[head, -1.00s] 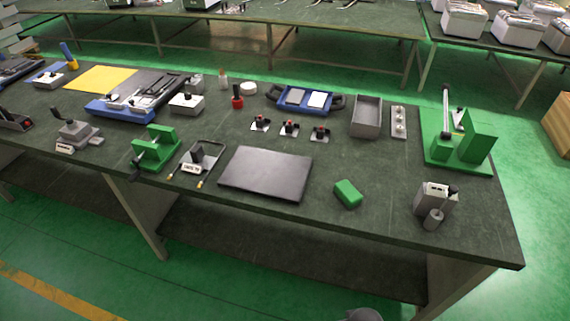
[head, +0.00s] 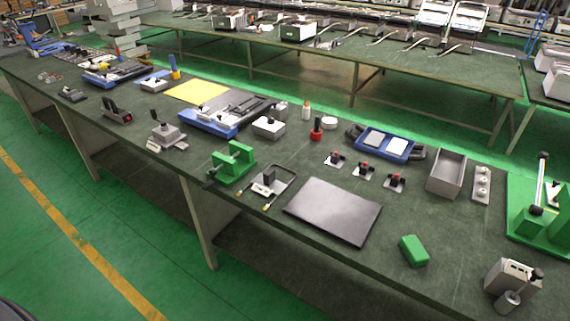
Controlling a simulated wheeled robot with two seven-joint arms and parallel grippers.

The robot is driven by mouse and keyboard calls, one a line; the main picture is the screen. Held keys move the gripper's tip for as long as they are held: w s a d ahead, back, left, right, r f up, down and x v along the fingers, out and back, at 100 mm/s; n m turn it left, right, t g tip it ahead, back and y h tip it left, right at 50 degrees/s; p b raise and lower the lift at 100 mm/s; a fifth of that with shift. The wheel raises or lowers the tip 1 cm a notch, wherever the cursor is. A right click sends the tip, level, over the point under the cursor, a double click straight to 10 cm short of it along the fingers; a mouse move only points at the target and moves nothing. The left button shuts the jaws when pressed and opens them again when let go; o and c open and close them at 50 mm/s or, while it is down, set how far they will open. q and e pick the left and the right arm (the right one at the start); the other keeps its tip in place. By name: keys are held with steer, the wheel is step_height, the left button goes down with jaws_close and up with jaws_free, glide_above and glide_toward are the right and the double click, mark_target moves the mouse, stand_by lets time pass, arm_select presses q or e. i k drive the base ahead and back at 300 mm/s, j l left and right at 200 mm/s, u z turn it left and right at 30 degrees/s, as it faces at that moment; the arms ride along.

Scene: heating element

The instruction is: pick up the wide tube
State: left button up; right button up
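No item stands out clearly as the wide tube. A thin U-shaped tube (head: 289,188) with yellowish tips lies on the dark green workbench (head: 330,266), around a small dark block with a white label. To its left is a green clamp fixture (head: 234,163). To its right is a flat dark grey plate (head: 333,210). Whether this U-shaped piece is the wide tube I cannot tell. Neither of my grippers shows in the head view.
A green block (head: 413,250), grey box with a cylinder (head: 511,283), open grey bin (head: 446,172), blue tray (head: 385,143) and green fixture with a lever (head: 540,207) stand toward the right. A yellow sheet (head: 197,91) lies further left. Green floor is open at front left.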

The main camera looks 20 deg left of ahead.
mark_target(265, 183)
steer(key=l+u, duration=0.35)
steer(key=l, duration=0.3)
steer(key=l+u, duration=0.35)
steer(key=l, duration=0.35)
